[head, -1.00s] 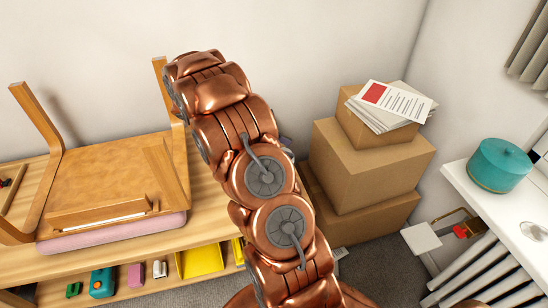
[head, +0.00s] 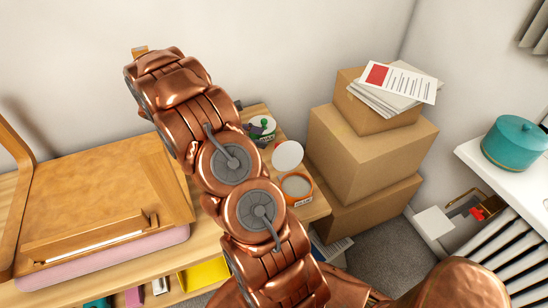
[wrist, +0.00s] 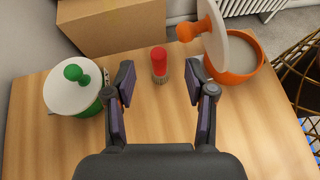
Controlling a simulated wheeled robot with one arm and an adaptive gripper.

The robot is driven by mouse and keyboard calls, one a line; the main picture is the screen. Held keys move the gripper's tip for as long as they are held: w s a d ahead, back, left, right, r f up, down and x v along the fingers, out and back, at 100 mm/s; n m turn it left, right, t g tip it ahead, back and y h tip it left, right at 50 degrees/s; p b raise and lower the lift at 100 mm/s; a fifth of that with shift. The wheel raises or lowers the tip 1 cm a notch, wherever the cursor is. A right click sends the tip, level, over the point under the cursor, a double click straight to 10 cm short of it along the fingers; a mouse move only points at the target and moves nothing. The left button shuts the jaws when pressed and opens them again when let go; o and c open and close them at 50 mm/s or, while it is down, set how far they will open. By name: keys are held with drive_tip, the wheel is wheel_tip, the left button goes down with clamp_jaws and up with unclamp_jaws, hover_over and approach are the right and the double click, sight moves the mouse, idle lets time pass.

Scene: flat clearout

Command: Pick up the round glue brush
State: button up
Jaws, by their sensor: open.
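The round glue brush (wrist: 159,65) seems to be the short red-topped piece with pale bristles below, upright on the wooden surface (wrist: 150,120) in the wrist view. My gripper (wrist: 162,85) is open and empty, its two fingers apart. The brush shows between and slightly beyond the fingertips, with no visible contact.
A green pot (wrist: 88,108) with a white lid stands left of the brush. An orange pot (wrist: 235,78) stands right, its white lid (wrist: 230,48) tilted up. Cardboard boxes (head: 365,150) are stacked beside the surface. A wooden chair (head: 95,195) lies left.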

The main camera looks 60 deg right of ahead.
wheel_tip(320, 180, down, 5)
drive_tip(key=b, duration=0.3)
drive_tip(key=shift+d+r+b, duration=0.15)
drive_tip(key=shift+r+b, duration=0.05)
drive_tip(key=shift+b, duration=0.15)
drive_tip(key=shift+b+x, duration=1.9)
drive_tip(key=shift+x, duration=1.9)
drive_tip(key=shift+w+f, duration=0.1)
clamp_jaws()
